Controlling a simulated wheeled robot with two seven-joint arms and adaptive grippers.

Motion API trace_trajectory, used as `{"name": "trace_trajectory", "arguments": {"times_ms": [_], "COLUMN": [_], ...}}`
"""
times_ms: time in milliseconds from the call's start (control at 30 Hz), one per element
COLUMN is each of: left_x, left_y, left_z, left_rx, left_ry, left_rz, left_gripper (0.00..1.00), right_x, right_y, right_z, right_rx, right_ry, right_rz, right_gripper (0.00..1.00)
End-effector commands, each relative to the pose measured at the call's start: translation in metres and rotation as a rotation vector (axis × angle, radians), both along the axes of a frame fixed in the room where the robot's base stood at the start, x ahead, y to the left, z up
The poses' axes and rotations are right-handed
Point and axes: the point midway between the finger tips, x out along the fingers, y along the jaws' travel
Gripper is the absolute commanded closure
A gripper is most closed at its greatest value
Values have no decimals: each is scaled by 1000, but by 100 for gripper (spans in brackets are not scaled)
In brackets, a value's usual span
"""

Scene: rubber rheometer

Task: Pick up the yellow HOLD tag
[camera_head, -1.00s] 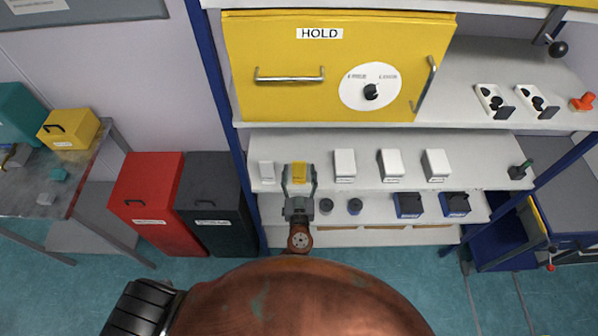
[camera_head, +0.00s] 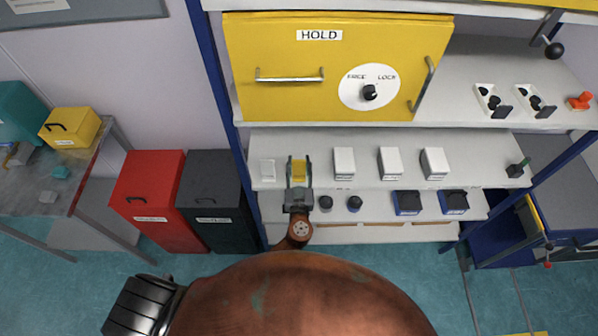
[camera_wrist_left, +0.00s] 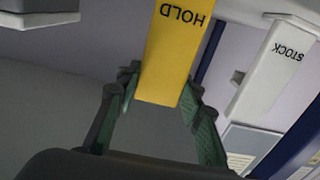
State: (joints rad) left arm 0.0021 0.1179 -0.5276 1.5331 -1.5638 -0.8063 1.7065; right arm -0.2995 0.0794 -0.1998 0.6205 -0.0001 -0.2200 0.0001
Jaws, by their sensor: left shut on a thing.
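The yellow HOLD tag (camera_wrist_left: 172,55) is between the green-padded fingers of my left gripper (camera_wrist_left: 165,100) in the left wrist view, with its printed word upside down there. In the head view the tag (camera_head: 299,170) shows as a small yellow patch between the fingertips of the left gripper (camera_head: 299,168), at the shelf with the white boxes. The left gripper is shut on the tag. Whether the tag still touches its shelf or neighbours cannot be told. My right gripper is not in view.
A white STOCK tag (camera_wrist_left: 272,68) is close by in the wrist view. White boxes (camera_head: 344,162) stand right of the gripper on the shelf (camera_head: 460,178). The yellow HOLD cabinet (camera_head: 290,98) is above. Red (camera_head: 150,195) and black (camera_head: 213,195) bins stand left.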

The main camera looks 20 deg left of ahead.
Motion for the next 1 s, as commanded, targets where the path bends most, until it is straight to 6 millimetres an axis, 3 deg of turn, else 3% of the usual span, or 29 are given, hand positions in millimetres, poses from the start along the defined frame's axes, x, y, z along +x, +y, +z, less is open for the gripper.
{"name": "trace_trajectory", "arguments": {"times_ms": [300, 667, 900, 1000], "left_x": [0, 0, -2, -21], "left_y": [0, 0, 0, 8], "left_z": [0, 4, 33, 55], "left_rx": [0, -2, -7, -6], "left_ry": [0, -1, -4, -4], "left_rz": [0, 0, 1, 1], "left_gripper": [100, 100, 100, 100], "right_x": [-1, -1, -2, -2], "right_y": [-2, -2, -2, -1], "right_z": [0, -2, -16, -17], "right_rx": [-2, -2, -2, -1], "right_ry": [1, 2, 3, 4], "right_rz": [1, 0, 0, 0], "right_gripper": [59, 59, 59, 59]}}
